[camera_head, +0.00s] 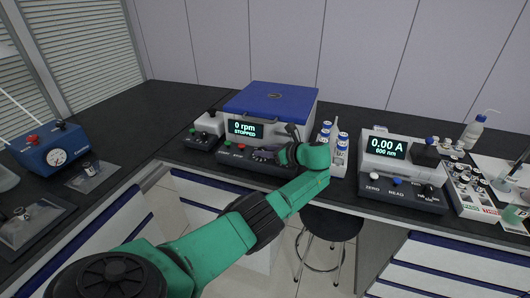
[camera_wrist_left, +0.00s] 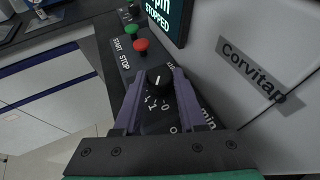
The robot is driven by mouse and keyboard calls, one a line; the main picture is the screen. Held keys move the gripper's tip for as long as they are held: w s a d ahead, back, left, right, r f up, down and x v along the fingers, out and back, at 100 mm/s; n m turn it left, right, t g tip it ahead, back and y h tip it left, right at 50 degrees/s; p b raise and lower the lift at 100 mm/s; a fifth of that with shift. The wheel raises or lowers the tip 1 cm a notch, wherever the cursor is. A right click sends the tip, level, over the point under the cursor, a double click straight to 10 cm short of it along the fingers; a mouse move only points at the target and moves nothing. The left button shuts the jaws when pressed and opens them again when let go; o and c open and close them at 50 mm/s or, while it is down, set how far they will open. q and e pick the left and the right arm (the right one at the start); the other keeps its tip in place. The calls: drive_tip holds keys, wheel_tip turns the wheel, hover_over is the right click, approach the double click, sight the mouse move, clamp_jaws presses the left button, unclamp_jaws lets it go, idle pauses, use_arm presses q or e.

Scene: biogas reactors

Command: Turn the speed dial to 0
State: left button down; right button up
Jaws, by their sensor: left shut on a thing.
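The centrifuge (camera_head: 270,103) has a blue lid and a display (camera_head: 245,129) reading 0 rpm and STOPPED. In the left wrist view its black speed dial (camera_wrist_left: 158,77) sits on the dark front panel, with a white mark on top and white scale figures around it. I cannot tell exactly which figure the mark points to. My left gripper (camera_wrist_left: 159,84) is shut on the dial, one purple finger on each side. My right gripper is not in view.
Green and red START and STOP buttons (camera_wrist_left: 140,44) lie close to the dial. Blue-capped bottles (camera_head: 340,145) stand right of the centrifuge, then a photometer (camera_head: 399,160) reading 0.00 A. A blue gauge box (camera_head: 50,148) is at left. A stool (camera_head: 330,224) stands below the bench edge.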

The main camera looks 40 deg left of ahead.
use_arm(q)
drive_tip(key=shift+c, duration=2.4)
unclamp_jaws()
drive_tip(key=v, duration=1.4)
drive_tip(key=shift+d+b, duration=0.2)
drive_tip(key=shift+b, duration=0.15)
drive_tip(key=shift+w, duration=0.1)
